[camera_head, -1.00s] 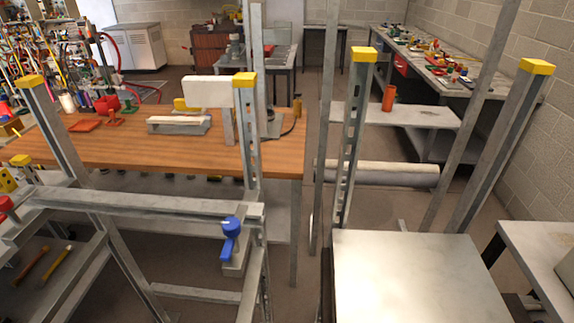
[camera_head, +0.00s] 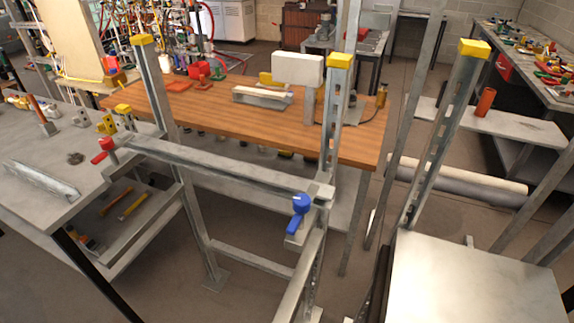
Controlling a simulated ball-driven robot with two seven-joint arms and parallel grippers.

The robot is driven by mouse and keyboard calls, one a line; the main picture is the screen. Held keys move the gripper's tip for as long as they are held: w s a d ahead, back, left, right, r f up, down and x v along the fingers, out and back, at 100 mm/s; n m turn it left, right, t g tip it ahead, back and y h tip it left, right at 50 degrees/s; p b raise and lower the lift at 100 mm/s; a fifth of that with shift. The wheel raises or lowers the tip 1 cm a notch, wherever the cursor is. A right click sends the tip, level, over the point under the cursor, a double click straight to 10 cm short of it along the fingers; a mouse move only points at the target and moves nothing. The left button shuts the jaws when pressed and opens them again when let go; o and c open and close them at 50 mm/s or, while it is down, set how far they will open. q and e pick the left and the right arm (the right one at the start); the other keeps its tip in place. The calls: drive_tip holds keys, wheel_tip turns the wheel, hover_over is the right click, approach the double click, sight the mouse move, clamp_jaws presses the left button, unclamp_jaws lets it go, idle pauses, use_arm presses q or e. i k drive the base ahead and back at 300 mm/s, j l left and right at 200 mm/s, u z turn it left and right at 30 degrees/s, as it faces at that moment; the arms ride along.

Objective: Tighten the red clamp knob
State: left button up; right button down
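The red clamp knob (camera_head: 104,147) sits at the left end of a grey horizontal rail (camera_head: 220,168), beside the grey workbench. It is small in the view, and I cannot tell how tight it is. A blue clamp knob (camera_head: 300,206) with a handle pointing down sits at the right end of the same rail. Neither of my grippers shows in the head view.
Metal posts with yellow caps (camera_head: 340,61) rise around the rail. A grey workbench (camera_head: 35,150) stands at the left, a wooden table (camera_head: 225,120) behind the rail. A pale flat-topped box (camera_head: 470,280) is at the lower right. Bare floor shows at the lower left.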

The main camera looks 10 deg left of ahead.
sight(106, 142)
drive_tip(key=u, duration=1.35)
drive_tip(key=i+j+z, duration=0.1)
drive_tip(key=z, duration=0.7)
drive_tip(key=i+j+z, duration=0.15)
drive_tip(key=j+z, duration=0.3)
drive_tip(key=j, duration=0.25)
drive_tip(key=j+z, duration=0.45)
drive_tip(key=j, duration=0.3)
